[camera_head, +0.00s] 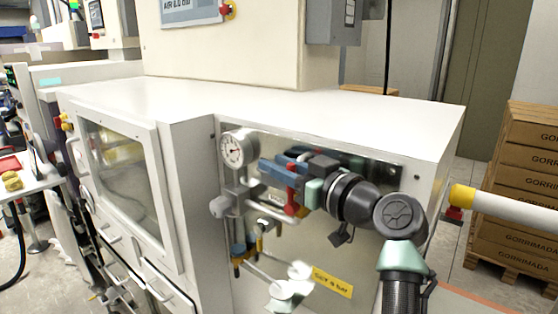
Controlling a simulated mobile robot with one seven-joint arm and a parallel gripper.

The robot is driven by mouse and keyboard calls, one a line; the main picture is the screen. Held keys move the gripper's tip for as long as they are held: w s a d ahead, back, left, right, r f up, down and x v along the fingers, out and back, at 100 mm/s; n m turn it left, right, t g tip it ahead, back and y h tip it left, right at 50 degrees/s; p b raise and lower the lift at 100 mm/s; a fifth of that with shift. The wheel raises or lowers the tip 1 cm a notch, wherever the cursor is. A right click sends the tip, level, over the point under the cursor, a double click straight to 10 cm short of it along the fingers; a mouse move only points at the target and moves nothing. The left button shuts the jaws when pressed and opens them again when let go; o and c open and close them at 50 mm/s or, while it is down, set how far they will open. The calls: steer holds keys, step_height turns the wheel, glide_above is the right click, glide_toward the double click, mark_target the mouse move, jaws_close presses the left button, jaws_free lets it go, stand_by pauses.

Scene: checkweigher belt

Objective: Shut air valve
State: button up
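The air unit is mounted on the end panel (384,172) of the white machine cabinet. It has a round pressure gauge (233,150), a grey regulator body (236,193) and pipes. My gripper (280,174) reaches in from the right, in front of the panel, with blue and dark parts at its end. A small red part (291,203), possibly the valve's handle, shows right at the gripper end. I cannot tell whether the gripper touches it. The gripper end overlaps the fittings, so the valve body and the finger gap are largely hidden.
A yellow label (332,283) is on the lower panel. The cabinet top (280,107) is bare in front. A white pipe-like bar with a yellow end (462,196) juts in at the right. Stacked cartons (525,175) stand beyond it. A glazed door (125,175) is at the left.

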jaws_close()
stand_by(1.5)
